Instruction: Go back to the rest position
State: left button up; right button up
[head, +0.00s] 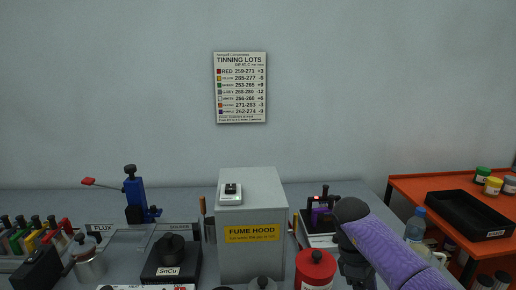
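My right arm, purple with a dark rounded joint, comes in from the lower right. From that joint a dark section runs down past the bottom edge, right of the red-lidded jar. No fingers of my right gripper show, so its state and anything in it are hidden. My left arm and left gripper do not show.
A grey fume hood box (250,264) stands mid-bench. Left are an SnCu pot (171,270), a blue stand (135,200) and several coloured clips. Right are a red-lidded jar (315,268), a bottle (415,226) and an orange table (408,190) with a black tray (467,216).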

jog(key=s+a+f+n+t+y, duration=0.1)
jog(key=s+a+f+t+y, duration=0.25)
jog(key=a+f+y, duration=0.55)
jog(key=s+a+f+t+y, duration=0.3)
jog(key=a+f+t+y, duration=0.25)
jog(key=a+f, duration=0.45)
jog(key=s+d+f+m+t+h, duration=0.2)
jog(key=s+d+f+m+h, duration=0.45)
jog(key=s+d+f, duration=0.5)
jog(key=s+d+f+g+h, duration=0.1)
jog(key=s+f+g, duration=0.1)
jog(key=s, duration=0.5)
jog(key=s+d+f+m+g+h, duration=0.1)
jog(key=s+d+f+g+h, duration=0.1)
jog(key=s, duration=0.6)
jog(key=s+d+f+m+g+h, duration=0.1)
jog(key=s+f+g+h, duration=0.1)
jog(key=s, duration=0.6)
notch_tip(320, 180, down, 2)
jog(key=shift+s+d+f+g, duration=0.1)
jog(key=shift+s+d+g, duration=0.2)
jog(key=shift+g, duration=0.5)
